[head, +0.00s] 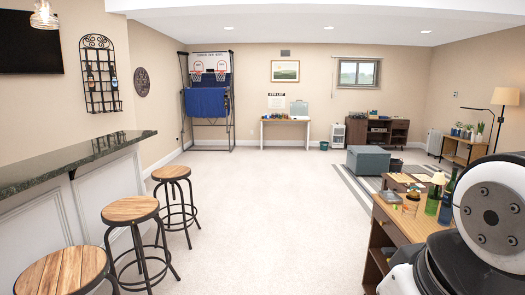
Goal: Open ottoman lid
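A blue-grey box-shaped ottoman (367,161) stands on the floor in the right middle of the head view, well away from me. Its lid looks closed, lying flat on top. Part of my own arm, white with a dark round joint, fills the lower right corner. My gripper is not in the picture.
A wooden cabinet (398,222) with bottles and a small lamp stands close on the right. A low wooden table (395,184) sits between it and the ottoman. Bar stools (131,210) line the counter (75,163) at left. The middle floor (255,215) is clear.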

